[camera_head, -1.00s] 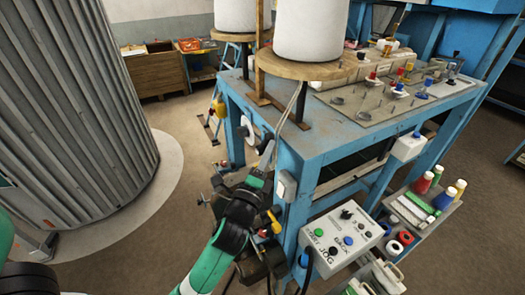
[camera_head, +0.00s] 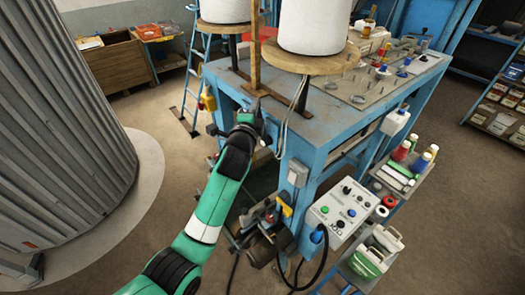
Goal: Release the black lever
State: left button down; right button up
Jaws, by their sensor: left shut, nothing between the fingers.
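My left gripper (camera_head: 259,112) reaches in from the lower left on a green and black arm. It is small and dark here, shut and empty, in front of the near left end of the blue machine table (camera_head: 318,128). I cannot clearly pick out the black lever; the fittings on that end of the table are partly hidden behind my gripper and wrist. Whether the gripper touches anything there I cannot tell. My right gripper is not in view.
A control box (camera_head: 342,211) with coloured buttons stands right of my arm. A motor (camera_head: 262,222) sits low beside the table leg. A ribbed grey cylinder (camera_head: 62,125) fills the left. Floor between is open.

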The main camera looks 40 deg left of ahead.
pick_arm(q)
jog(key=shift+w+a+f, duration=0.1)
jog(key=shift+w+a, duration=0.2)
jog(key=shift+a, duration=0.35)
jog(key=shift+w+a, duration=0.3)
jog(key=shift+a, duration=0.3)
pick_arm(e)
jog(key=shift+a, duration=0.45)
pick_arm(q)
jog(key=s+d+r+p, duration=0.4)
jog(key=s+d+r, duration=0.1)
jog(key=s, duration=0.4)
jog(key=shift+s+d+r, duration=0.35)
jog(key=shift+s+r, duration=0.05)
jog(key=shift+r, duration=0.4)
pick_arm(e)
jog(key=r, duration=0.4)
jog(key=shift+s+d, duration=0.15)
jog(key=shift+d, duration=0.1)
